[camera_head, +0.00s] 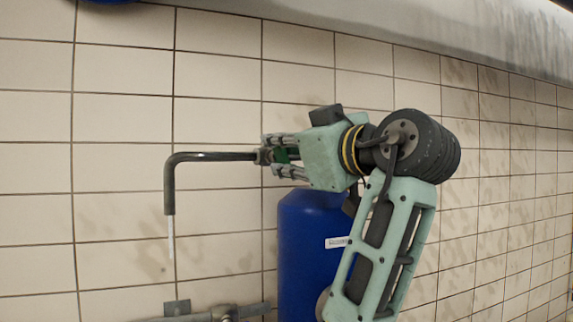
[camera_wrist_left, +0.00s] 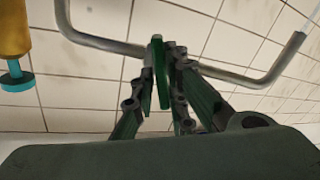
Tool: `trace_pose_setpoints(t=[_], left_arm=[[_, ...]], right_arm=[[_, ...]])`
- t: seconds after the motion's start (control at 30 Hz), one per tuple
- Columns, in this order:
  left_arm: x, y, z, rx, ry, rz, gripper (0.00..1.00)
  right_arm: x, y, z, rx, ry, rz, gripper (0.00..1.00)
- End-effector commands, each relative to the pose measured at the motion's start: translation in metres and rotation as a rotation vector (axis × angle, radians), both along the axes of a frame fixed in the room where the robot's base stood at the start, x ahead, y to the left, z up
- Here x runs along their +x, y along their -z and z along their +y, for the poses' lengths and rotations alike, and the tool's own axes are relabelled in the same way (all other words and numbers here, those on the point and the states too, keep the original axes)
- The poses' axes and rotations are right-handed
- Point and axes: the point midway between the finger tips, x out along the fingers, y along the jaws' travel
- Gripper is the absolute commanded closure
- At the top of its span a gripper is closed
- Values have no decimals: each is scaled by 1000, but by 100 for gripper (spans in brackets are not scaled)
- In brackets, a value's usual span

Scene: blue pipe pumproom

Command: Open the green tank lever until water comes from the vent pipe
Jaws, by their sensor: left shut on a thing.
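My left gripper (camera_head: 267,156) is shut on the green lever (camera_head: 286,155) above the blue tank (camera_head: 300,240). In the left wrist view the green lever (camera_wrist_left: 161,75) stands between the fingers of the left gripper (camera_wrist_left: 166,62). The dark vent pipe (camera_head: 210,157) runs left from the gripper and bends down at its end. A thin whitish stream of water (camera_head: 171,238) hangs straight below its open end. The vent pipe (camera_wrist_left: 260,78) also shows in the left wrist view. The lever's pivot is mostly hidden by the gripper. My right gripper is out of view.
A tiled wall (camera_head: 120,110) stands behind the tank. A grey horizontal pipe with a fitting (camera_head: 225,312) is low beside the tank. In the left wrist view a yellow cylinder (camera_wrist_left: 14,28) with a teal end is at the left. The space left of the vent pipe is clear.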

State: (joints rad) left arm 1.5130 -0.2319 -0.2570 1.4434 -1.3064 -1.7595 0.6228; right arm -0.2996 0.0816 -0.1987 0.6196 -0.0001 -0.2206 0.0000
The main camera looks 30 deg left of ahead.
Motion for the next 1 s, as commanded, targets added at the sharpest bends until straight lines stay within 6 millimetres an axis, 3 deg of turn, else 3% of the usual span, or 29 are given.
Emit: trace_pose_setpoints(t=[0.5,1.0], left_arm=[[-2,6,2,-140,-5,-252,100],[-1,6,2,-155,-5,-281,100]], right_arm=[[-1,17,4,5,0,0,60],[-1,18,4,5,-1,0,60]])
